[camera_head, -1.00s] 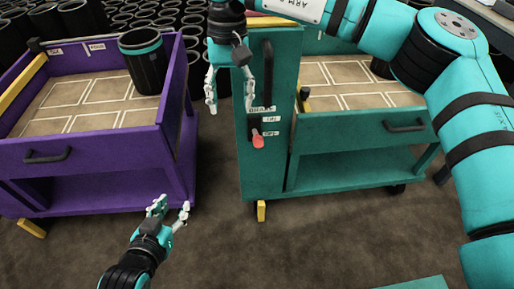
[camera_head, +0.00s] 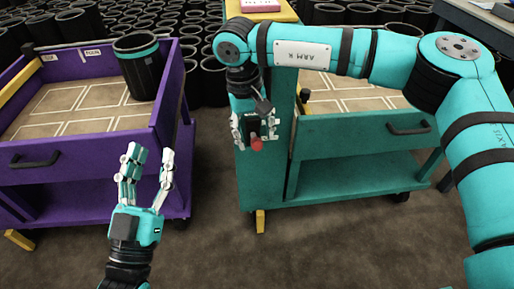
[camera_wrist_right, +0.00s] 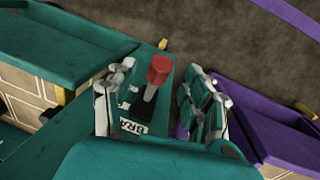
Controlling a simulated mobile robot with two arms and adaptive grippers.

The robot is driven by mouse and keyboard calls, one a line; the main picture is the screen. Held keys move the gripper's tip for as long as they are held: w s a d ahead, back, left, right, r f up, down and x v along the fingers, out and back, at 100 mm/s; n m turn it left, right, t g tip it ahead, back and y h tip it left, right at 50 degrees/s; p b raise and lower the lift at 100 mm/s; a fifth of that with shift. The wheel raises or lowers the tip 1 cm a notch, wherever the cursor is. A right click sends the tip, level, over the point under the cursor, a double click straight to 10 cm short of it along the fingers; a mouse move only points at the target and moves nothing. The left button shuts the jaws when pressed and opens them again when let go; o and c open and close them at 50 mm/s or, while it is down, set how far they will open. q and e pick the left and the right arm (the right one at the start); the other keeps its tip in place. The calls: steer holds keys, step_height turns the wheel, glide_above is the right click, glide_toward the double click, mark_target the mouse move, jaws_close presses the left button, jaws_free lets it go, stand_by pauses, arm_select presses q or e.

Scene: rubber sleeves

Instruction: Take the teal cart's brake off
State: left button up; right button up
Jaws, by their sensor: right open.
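The teal cart (camera_head: 350,165) stands right of centre in the head view, its narrow end panel facing me. A lever with a red knob (camera_head: 257,144) sits on that panel. The rest of the lever's plate is mostly hidden by the hand. My left gripper (camera_head: 146,165) is open and empty, in front of the purple cart.
The purple cart (camera_head: 85,185) stands at left with a black, teal-banded sleeve (camera_head: 139,68) in its tray. A yellow foot (camera_head: 260,221) shows under the teal cart. Many black sleeves fill the background. Bare floor lies between the carts.

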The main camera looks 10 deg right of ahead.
mark_target(256, 140)
steer(key=shift+d+f+b, duration=0.15)
steer(key=shift+f+b, duration=0.05)
steer(key=shift+f, duration=0.85)
steer(key=shift+d+f+b, duration=0.15)
steer(key=shift+f+b, duration=0.05)
steer(key=shift+f, duration=0.8)
arm_select(q)
steer(key=s+r+t, duration=0.1)
steer(key=r, duration=0.1)
steer(key=s+r+t+h, duration=0.1)
steer(key=s+t, duration=0.1)
steer(key=shift+a+r, duration=0.1)
steer(key=shift+r, duration=0.3)
arm_select(e)
jaws_close()
